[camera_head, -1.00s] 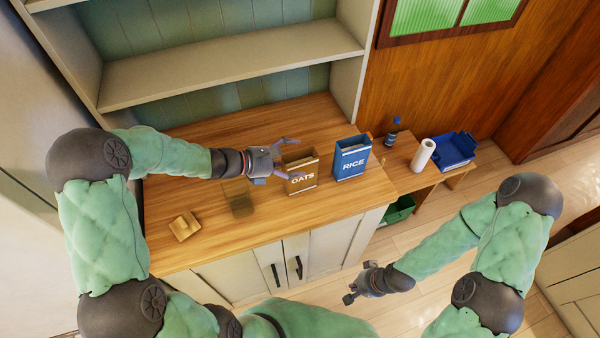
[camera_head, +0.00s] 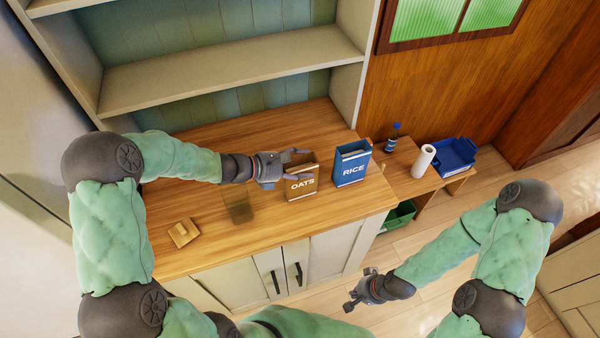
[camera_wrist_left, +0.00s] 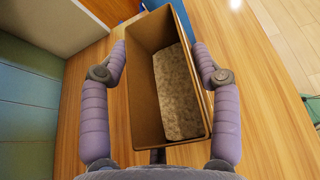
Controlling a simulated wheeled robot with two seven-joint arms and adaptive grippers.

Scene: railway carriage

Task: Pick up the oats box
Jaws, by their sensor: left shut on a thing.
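The oats box (camera_head: 302,186) is a brown open-topped box with white lettering, standing upright on the wooden counter. In the left wrist view the oats box (camera_wrist_left: 140,95) shows from above with oats inside it. My left gripper (camera_head: 298,164) is shut on the oats box, with one purple finger on each of two opposite sides; the fingers also show in the wrist view (camera_wrist_left: 160,62). My right gripper (camera_head: 360,291) is away from the counter, low in front of it, and empty; its fingers are too small to judge.
A blue rice box (camera_head: 351,164) stands just right of the oats box. A small tan block (camera_head: 183,232) and a see-through dark container (camera_head: 238,205) are on the counter. A bottle (camera_head: 393,137), a paper roll (camera_head: 424,159) and a blue tray (camera_head: 456,152) are on the lower side table.

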